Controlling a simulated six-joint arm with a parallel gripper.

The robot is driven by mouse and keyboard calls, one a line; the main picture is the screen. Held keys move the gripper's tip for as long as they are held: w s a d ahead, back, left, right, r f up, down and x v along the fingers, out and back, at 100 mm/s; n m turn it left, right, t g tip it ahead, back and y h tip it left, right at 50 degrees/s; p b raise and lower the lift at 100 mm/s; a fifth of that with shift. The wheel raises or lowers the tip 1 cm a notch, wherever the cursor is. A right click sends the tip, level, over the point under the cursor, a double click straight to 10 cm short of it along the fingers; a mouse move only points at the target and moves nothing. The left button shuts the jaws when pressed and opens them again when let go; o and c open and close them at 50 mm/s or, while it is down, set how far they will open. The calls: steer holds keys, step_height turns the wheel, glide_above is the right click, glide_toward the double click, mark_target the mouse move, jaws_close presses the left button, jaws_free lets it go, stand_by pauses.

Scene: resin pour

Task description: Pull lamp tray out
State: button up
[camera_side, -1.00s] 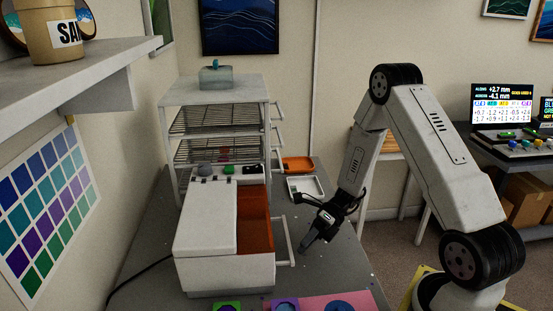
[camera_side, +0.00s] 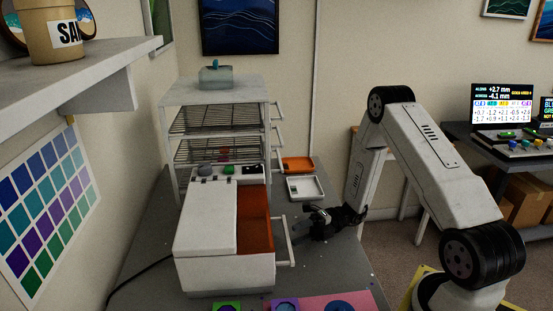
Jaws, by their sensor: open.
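The lamp unit is a white box (camera_side: 207,225) on the grey table, with an orange-brown section (camera_side: 254,220) along its right side. A white bar handle (camera_side: 286,240) sticks out from its right face; I take this as the lamp tray's handle. My gripper (camera_side: 308,222) is open, dark, and just right of the handle, pointing left towards it. A small gap seems to lie between fingers and bar, but I cannot tell if they touch. The fingertips are small and dark here.
A wire-shelf rack (camera_side: 217,120) with side handles stands behind the lamp unit. A white tray (camera_side: 305,188) and an orange tray (camera_side: 298,164) lie behind my gripper. A pink mat (camera_side: 325,302) lies at the front.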

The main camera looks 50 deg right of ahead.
steer(key=shift+x, duration=2.8)
jaws_close()
steer(key=shift+w+r, duration=0.1)
steer(key=shift+r, duration=0.05)
